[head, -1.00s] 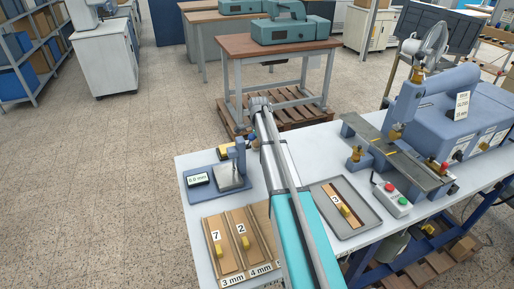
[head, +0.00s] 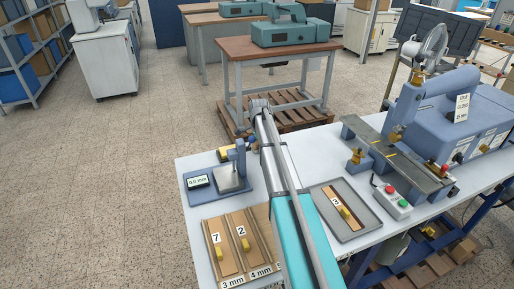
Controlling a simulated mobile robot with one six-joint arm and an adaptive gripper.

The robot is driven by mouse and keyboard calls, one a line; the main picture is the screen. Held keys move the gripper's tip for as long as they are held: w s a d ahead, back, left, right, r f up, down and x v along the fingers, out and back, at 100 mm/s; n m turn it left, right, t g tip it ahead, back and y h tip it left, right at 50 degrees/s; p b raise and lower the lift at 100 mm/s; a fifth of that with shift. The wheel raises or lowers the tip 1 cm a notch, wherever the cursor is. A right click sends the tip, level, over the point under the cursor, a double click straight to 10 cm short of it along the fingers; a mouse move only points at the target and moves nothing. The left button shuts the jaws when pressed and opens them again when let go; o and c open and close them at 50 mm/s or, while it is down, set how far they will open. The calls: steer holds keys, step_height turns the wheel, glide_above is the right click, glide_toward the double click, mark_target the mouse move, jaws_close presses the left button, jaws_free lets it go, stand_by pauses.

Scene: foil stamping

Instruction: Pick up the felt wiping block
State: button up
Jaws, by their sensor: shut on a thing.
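My arm (head: 288,215) reaches from the bottom edge up over the white bench, its far joint above the bench's back edge. My gripper does not show; the arm hides whatever is behind it. I cannot make out the felt wiping block for certain.
A wooden rack (head: 208,245) with strips tagged 7 and 2 is at front left. A grey tray (head: 369,222) holds a strip tagged 3, right of my arm.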

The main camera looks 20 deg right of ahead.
steer(key=shift+r, duration=0.15)
step_height(320, 180, up, 2)
steer(key=shift+r+p, duration=0.1)
steer(key=shift+p, duration=1.15)
steer(key=s+d+r+p, duration=0.1)
steer(key=s+r+p, duration=0.9)
steer(key=s, duration=0.4)
steer(key=shift+d+r, duration=0.25)
steer(key=o, duration=0.7)
steer(key=shift+c, duration=0.2)
steer(key=c, duration=0.5)
